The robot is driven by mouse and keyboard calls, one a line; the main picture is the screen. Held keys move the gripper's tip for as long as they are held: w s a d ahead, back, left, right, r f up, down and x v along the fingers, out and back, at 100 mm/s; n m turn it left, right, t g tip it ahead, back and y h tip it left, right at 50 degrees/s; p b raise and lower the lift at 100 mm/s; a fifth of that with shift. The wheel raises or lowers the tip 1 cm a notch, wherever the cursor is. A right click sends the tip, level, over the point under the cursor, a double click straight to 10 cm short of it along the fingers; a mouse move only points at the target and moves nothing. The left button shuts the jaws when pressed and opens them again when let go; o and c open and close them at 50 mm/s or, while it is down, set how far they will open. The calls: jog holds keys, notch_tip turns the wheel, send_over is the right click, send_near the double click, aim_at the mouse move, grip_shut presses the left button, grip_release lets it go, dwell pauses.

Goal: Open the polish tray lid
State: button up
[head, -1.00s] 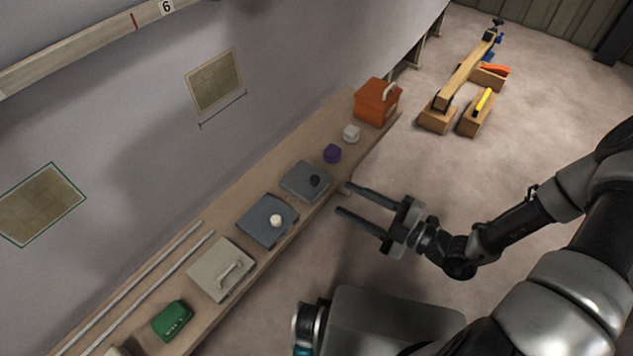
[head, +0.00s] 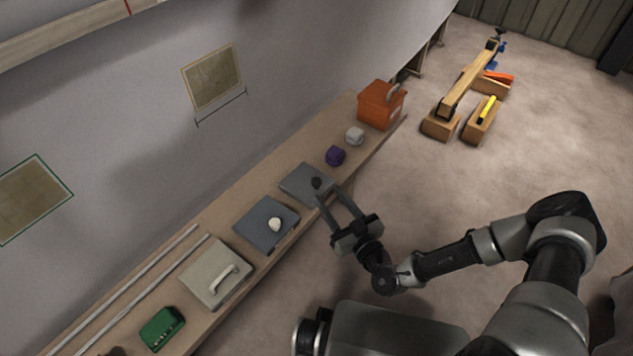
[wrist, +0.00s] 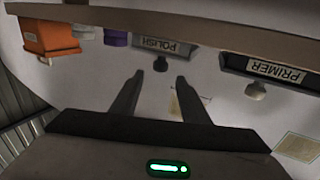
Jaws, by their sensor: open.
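The polish tray (head: 300,181) is a grey flat box with a black knob (head: 317,183) on its lid, on the wooden shelf. Its lid looks shut. In the wrist view, upside down, the tray's front carries the label POLISH (wrist: 165,45), and the black knob (wrist: 160,64) shows just past the gap between my fingertips. My gripper (head: 331,197) is open and empty at the shelf's front edge, close to the tray; its fingers also show in the wrist view (wrist: 158,80). I cannot tell whether a finger touches the knob.
Left of it on the shelf are a blue-grey primer tray (head: 256,222) with a pale knob, a beige handled box (head: 205,278) and a green item (head: 161,328). To the right are a purple piece (head: 335,156), a white piece (head: 355,136) and an orange box (head: 378,107).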

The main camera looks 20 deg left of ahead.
aim_at(319, 184)
jog(key=b+x, duration=0.1)
jog(key=x, duration=0.7)
jog(key=shift+c, duration=0.3)
grip_shut()
